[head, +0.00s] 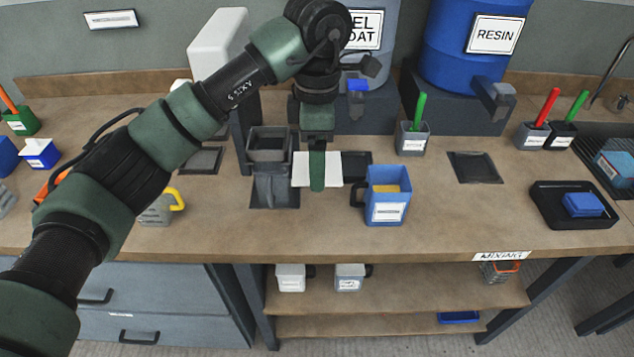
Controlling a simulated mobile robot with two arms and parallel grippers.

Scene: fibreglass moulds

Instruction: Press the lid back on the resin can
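My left gripper (317,172) hangs over the middle of the bench, fingers pointing down. It appears shut on a flat white square piece (300,169), which shows on both sides of the green front finger; the other finger is hidden. I cannot tell if this piece is the lid. A blue open-topped can (387,209) with a white label, a dark handle and yellow contents stands upright just right of the gripper, apart from it. Its label is too small to read. My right gripper is not in view.
A grey container (270,185) stands close left of the gripper. A large blue RESIN drum (470,65) stands at the back right. A grey pot (412,142) with a green-handled tool and a black tray (545,205) with a blue block are to the right. The bench front is clear.

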